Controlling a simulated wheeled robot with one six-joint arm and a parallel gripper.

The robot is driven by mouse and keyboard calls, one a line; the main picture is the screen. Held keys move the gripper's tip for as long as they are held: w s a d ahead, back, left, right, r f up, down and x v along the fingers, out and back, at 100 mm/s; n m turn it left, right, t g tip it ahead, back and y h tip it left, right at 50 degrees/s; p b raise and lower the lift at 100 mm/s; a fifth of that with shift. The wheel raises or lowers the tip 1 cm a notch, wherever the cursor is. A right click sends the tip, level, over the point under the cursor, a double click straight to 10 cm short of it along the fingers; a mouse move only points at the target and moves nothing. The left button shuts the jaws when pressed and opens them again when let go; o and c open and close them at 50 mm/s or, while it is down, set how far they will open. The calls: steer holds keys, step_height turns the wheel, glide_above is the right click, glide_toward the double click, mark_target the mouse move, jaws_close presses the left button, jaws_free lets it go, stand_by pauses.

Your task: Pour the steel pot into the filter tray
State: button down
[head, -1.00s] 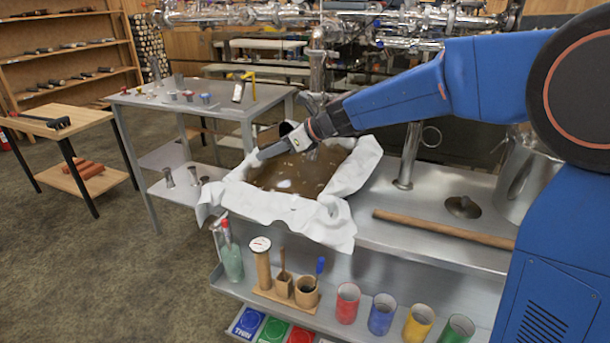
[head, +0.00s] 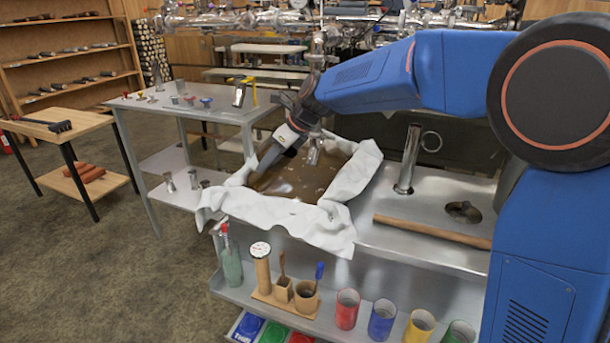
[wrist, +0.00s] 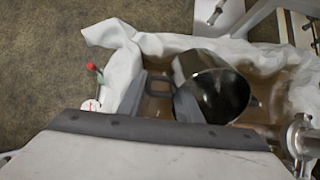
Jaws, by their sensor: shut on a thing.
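The filter tray, lined with white cloth (head: 325,232), holds brown liquid (head: 290,184) with pale patches. Its cloth also shows in the wrist view (wrist: 122,62). The steel pot (wrist: 218,90) is in the wrist view, over the tray's liquid. It looks tilted, with its dark mouth towards the lower right; I cannot make out its contents or any stream. My gripper (wrist: 163,96) is shut on the pot's handle (wrist: 158,78). In the head view my gripper (head: 267,162) slants down over the tray's left part, and I cannot make out the pot there.
A metal tap (wrist: 300,136) stands close to the pot's right in the wrist view. A wooden rod (head: 430,231) lies on the steel bench right of the tray. Coloured cups (head: 381,317) and a bottle (head: 231,262) stand on the front shelf. A grey side table (head: 205,112) is behind left.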

steer(key=w+a+f+g+h+b, duration=0.2)
steer(key=a+h, duration=0.3)
steer(key=h, duration=0.3)
steer(key=shift+w+a+f+g+b, duration=0.15)
steer(key=shift+f+g+b, duration=0.15)
steer(key=shift+g+b, duration=0.3)
